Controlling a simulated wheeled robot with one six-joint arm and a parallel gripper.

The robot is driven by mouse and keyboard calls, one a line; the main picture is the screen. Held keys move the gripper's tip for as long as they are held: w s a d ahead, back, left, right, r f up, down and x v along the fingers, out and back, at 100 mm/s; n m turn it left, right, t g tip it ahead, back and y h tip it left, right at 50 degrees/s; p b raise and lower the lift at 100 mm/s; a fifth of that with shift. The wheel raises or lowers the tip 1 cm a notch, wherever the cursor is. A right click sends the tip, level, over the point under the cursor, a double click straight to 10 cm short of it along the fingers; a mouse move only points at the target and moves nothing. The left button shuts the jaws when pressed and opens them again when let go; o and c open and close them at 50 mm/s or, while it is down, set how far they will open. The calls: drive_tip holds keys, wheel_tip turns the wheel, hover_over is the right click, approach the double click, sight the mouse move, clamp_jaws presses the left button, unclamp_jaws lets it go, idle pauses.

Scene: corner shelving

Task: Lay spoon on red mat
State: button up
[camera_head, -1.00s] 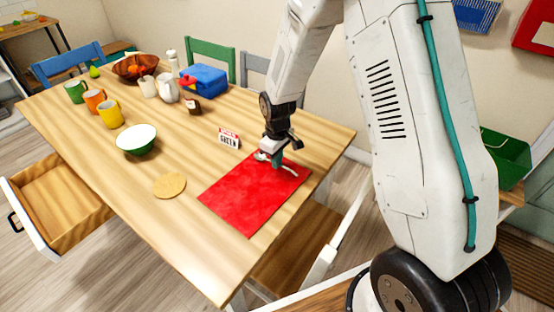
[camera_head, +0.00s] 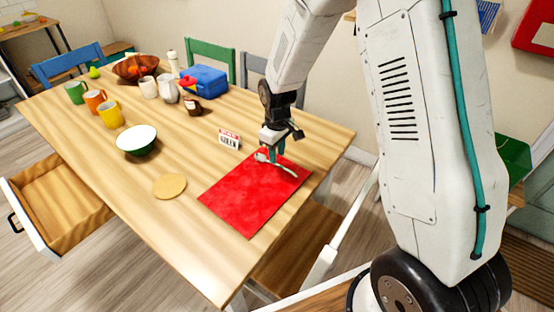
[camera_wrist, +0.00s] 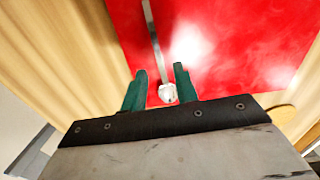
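The silver spoon (camera_head: 277,163) lies on the red mat (camera_head: 248,200), near the mat's far edge. In the wrist view the spoon (camera_wrist: 153,38) runs across the red mat (camera_wrist: 230,45), with its bowl end closest to my gripper. My gripper (camera_head: 273,155) is just above the spoon at the mat's far edge. In the wrist view the green fingers of my gripper (camera_wrist: 160,75) are spread apart, with the spoon's bowl between them. The fingers do not appear to touch the spoon.
A small sign (camera_head: 229,139) stands just left of my gripper. A round coaster (camera_head: 170,186) and a green bowl (camera_head: 136,140) are left of the mat. Mugs, jars and a blue box (camera_head: 204,80) stand farther back. A drawer (camera_head: 58,203) hangs open at the left.

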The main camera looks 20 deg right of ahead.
sight(277, 165)
drive_tip(key=s+r+m, duration=0.1)
drive_tip(key=s+r, duration=0.1)
drive_tip(key=r, duration=0.6)
drive_tip(key=s+r, duration=0.3)
drive_tip(key=r, duration=0.5)
drive_tip(key=s+d+r+m, duration=0.1)
drive_tip(key=s+r+m, duration=0.1)
drive_tip(key=s, duration=0.7)
drive_tip(key=s+d+r+m, duration=0.1)
drive_tip(key=s+r+m, duration=0.1)
drive_tip(key=s+r, duration=0.3)
drive_tip(key=s+d+r+m+t, duration=0.1)
drive_tip(key=s+r, duration=0.3)
drive_tip(key=s, duration=0.9)
drive_tip(key=shift+m, duration=0.4)
drive_tip(key=shift+s, duration=0.1)
